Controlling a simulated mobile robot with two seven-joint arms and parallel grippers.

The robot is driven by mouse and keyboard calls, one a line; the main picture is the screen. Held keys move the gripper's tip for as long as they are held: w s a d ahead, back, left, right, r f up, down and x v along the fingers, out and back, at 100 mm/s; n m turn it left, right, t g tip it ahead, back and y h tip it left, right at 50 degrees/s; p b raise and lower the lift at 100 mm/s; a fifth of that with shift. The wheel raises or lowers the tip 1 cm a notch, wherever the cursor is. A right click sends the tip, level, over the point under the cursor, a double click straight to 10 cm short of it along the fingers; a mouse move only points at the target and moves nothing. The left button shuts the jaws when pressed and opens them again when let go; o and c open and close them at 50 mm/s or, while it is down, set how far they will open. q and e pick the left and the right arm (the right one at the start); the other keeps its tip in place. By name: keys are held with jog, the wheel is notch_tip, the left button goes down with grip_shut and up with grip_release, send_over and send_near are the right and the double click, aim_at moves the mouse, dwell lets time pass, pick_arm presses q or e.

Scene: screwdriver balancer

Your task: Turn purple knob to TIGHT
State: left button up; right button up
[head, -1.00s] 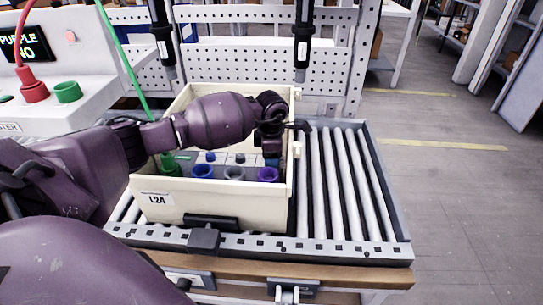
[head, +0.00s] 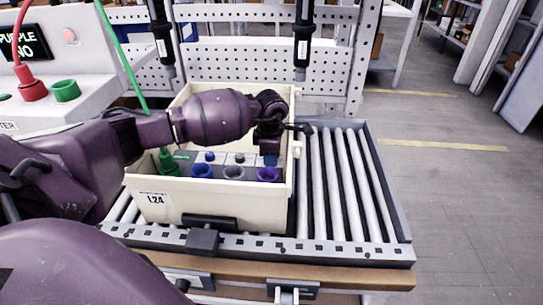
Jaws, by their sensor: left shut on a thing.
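A cream bin (head: 215,203) labelled L24 stands on the roller table and holds a grey panel. Along the panel are a green socket (head: 168,162), a blue socket (head: 201,171), a grey socket (head: 234,173) and a purple socket (head: 268,174). A blue knob (head: 210,157) and a grey knob (head: 240,158) sit behind the blue and grey sockets. My left gripper (head: 270,158) reaches down behind the purple socket, shut at the purple knob's place in the row. The gripper covers that knob and its pointer. My right gripper is out of view.
A tester box (head: 50,85) at the left has a screen reading PURPLE NO. A green cable (head: 120,52) runs from above to the green socket. Two hanging screwdrivers (head: 302,45) are behind the bin. Bare rollers (head: 345,185) lie to its right.

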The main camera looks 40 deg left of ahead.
pick_arm(q)
jog(key=o, duration=0.9)
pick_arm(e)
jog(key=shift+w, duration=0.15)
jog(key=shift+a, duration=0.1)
pick_arm(q)
jog(key=shift+r, duration=0.25)
jog(key=r, duration=0.7)
jog(key=r+p, duration=0.1)
jog(key=r, duration=0.2)
jog(key=shift+s+d+r, duration=0.15)
jog(key=shift+s, duration=0.1)
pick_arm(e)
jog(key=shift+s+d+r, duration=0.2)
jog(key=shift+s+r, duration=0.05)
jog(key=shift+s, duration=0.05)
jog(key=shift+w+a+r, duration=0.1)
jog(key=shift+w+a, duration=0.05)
